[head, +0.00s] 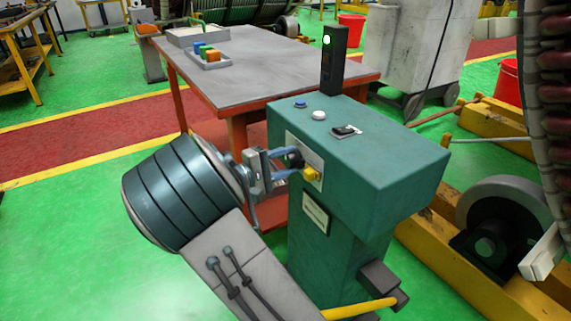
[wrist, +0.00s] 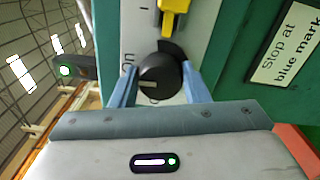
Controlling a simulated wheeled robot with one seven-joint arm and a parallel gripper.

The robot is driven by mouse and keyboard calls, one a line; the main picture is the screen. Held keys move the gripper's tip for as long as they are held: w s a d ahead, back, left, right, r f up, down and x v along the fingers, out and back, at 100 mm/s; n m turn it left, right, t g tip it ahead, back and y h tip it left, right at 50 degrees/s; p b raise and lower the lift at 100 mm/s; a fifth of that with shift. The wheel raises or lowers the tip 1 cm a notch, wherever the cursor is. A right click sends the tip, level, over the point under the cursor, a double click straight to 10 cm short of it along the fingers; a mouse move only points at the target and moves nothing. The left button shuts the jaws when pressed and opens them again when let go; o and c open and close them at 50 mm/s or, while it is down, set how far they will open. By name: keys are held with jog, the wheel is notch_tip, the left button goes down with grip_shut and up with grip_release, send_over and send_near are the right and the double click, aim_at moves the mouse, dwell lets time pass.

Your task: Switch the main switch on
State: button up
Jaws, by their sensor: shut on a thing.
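The main switch is a black round knob (wrist: 160,75) with a pale pointer mark, on a light plate on the side of the green pedestal (head: 385,170). It shows small and partly covered in the head view (head: 296,158). In the wrist view the pointer mark lies toward the left, just below the letters "on" on the plate. My gripper (head: 292,162) has its two blue fingers on opposite sides of the knob and is shut on it. A yellow part (wrist: 172,18) sits on the plate beside the knob; the head view shows it too (head: 311,174).
The pedestal top carries a blue button (head: 300,104), a white button (head: 319,115) and a black rocker (head: 345,131). A black post (head: 333,70) there shows a green light. A grey-topped table (head: 255,70) stands behind. Green floor is open at left.

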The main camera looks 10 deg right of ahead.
dwell(0.4)
jog(key=o, duration=1)
jog(key=shift+c, duration=0.2)
jog(key=p+v, duration=0.2)
jog(key=v, duration=1.2)
jog(key=shift+p, duration=0.35)
jog(key=shift+d, duration=0.1)
